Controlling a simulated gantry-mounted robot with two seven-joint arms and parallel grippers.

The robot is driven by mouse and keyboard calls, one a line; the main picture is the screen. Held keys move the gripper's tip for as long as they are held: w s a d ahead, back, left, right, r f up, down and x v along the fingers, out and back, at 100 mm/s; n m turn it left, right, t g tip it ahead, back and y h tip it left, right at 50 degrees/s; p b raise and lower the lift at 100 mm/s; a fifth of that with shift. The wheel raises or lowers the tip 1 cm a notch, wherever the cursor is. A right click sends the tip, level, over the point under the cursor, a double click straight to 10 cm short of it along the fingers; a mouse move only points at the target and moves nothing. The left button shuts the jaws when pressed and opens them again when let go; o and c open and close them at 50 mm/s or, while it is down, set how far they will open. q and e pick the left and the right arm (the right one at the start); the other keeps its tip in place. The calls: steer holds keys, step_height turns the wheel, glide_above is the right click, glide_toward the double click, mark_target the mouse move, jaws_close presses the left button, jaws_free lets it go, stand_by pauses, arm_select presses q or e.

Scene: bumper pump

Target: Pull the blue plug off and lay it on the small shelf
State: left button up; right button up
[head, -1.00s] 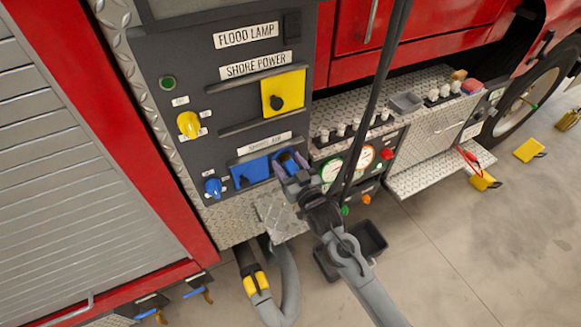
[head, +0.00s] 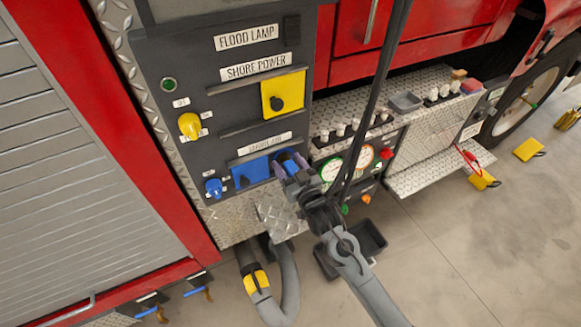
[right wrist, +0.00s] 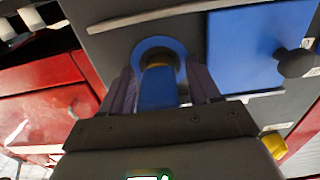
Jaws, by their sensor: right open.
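The blue plug (right wrist: 158,88) sits in a round blue socket ring (right wrist: 172,45) on the dark panel, in the right wrist view. My right gripper (right wrist: 163,85) is open, with one finger on each side of the plug. In the head view the right gripper (head: 291,172) is at the panel beside the blue cover (head: 250,171), and it partly hides the plug. The small shelf is probably the diamond-plate ledge (head: 278,216) just below the gripper. My left gripper is not in view.
A blue knob (head: 213,187) and a yellow knob (head: 189,125) stick out at the left. Gauges (head: 331,169) and coloured valves are close on the right. Black cables hang in front of the panel. A hose (head: 288,285) hangs below, beside a black bin (head: 369,239).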

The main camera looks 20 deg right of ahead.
jaws_close()
stand_by(0.4)
steer(key=shift+s+r, duration=0.1)
steer(key=shift+s+p, duration=0.5)
steer(key=shift+s, duration=0.1)
steer(key=shift+s+d+p, duration=0.15)
steer(key=shift+s+p, duration=1.2)
steer(key=shift+s, duration=0.95)
